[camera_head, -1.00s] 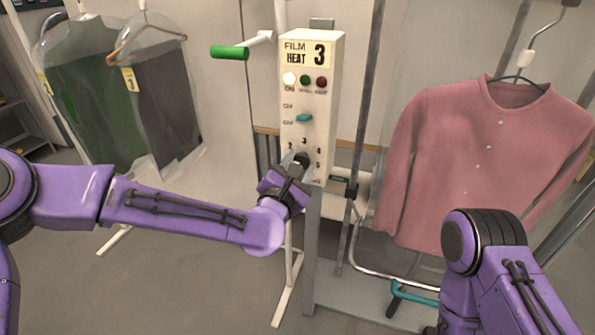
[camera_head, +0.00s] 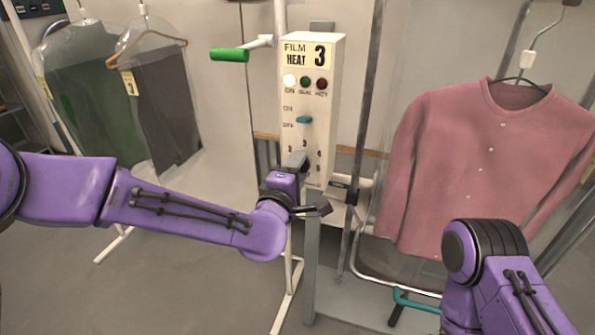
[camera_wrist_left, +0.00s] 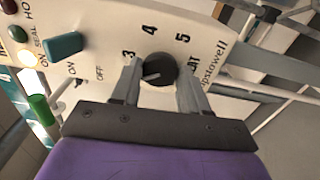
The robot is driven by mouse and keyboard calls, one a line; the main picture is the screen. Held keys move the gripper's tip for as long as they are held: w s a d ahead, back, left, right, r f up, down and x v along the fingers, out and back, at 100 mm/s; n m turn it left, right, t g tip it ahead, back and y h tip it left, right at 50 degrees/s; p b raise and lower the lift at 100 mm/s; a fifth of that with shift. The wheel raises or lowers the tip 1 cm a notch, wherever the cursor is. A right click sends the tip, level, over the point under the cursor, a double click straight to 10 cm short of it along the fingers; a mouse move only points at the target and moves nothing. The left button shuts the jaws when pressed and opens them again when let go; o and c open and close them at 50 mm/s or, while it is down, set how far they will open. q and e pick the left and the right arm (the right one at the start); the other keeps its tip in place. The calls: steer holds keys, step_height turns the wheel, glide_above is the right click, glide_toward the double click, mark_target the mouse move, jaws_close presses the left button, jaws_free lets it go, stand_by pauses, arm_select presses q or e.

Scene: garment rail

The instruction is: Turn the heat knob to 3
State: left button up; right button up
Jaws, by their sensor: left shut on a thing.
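The control box (camera_head: 312,75) is a white upright panel with a "FILM HEAT 3" sign. Its black heat knob (camera_wrist_left: 158,70) shows in the left wrist view, with the printed numbers 3, 4 and 5 around its upper side. A pale pointer line on the knob points left, close to the 3 or slightly below it; I cannot tell exactly. My left gripper (camera_head: 298,160) is shut on the knob, with one finger on each side (camera_wrist_left: 155,82). In the head view the gripper hides the knob. My right arm is at the lower right; its gripper is out of view.
A teal switch (camera_head: 304,119) sits above the knob, below three round lights. A green-handled lever (camera_head: 230,54) sticks out left of the box. A pink cardigan (camera_head: 480,170) hangs at right. Bagged garments (camera_head: 165,110) hang at left. A grey post stands beneath the box.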

arm_select(q)
steer(key=m, duration=0.6)
steer(key=shift+f, duration=0.1)
stand_by(0.5)
steer(key=o, duration=1)
steer(key=shift+s, duration=0.1)
steer(key=b+v, duration=0.2)
steer(key=v, duration=0.8)
steer(key=shift+s+b, duration=0.25)
steer(key=shift+b, duration=0.1)
